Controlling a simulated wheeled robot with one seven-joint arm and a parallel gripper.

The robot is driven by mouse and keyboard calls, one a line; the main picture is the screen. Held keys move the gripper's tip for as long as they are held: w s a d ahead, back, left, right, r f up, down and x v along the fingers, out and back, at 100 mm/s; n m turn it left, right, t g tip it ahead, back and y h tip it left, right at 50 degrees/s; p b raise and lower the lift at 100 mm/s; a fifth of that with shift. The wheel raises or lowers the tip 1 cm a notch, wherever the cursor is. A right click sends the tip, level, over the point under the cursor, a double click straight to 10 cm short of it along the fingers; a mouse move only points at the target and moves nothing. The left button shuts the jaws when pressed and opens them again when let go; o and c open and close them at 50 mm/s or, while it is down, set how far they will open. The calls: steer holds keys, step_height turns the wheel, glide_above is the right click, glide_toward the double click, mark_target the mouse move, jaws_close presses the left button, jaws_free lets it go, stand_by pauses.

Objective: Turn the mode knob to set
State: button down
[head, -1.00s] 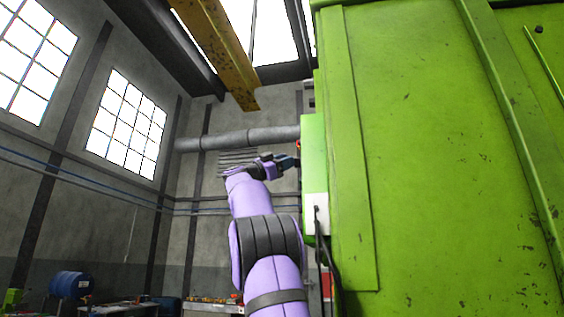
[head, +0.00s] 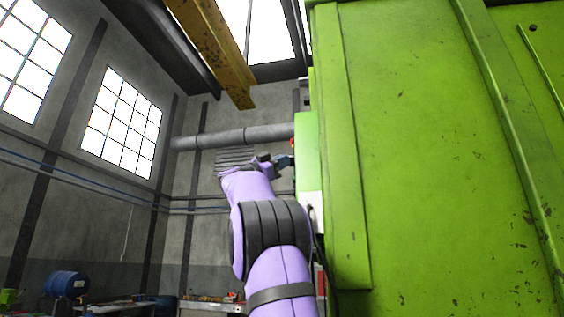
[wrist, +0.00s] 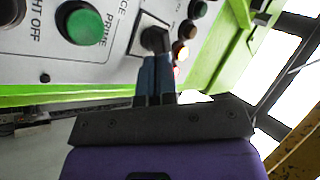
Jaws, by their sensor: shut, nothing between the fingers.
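A black knob (wrist: 154,39) on a square plate sits on the pale control panel (wrist: 100,68) in the wrist view; it appears to be the mode knob. Its label is only partly readable, ending in "CE", and its pointer setting is unclear. My gripper (wrist: 155,62) is shut, with its dark blue fingertips right at the knob's lower edge. I cannot tell whether they touch it. In the head view my gripper (head: 285,161) is beside the green control box (head: 306,158), whose panel face is turned away from view.
A green button (wrist: 84,26) marked "PRIME" is left of the knob, and a dark button (wrist: 10,11) is farther left. Several indicator lamps (wrist: 187,31) are close on the right, some lit. The large green press body (head: 430,150) fills the right of the head view.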

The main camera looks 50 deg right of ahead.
steer(key=w+a, duration=0.3)
steer(key=w, duration=0.5)
steer(key=shift+a+f, duration=0.15)
steer(key=shift+a, duration=0.1)
stand_by(0.7)
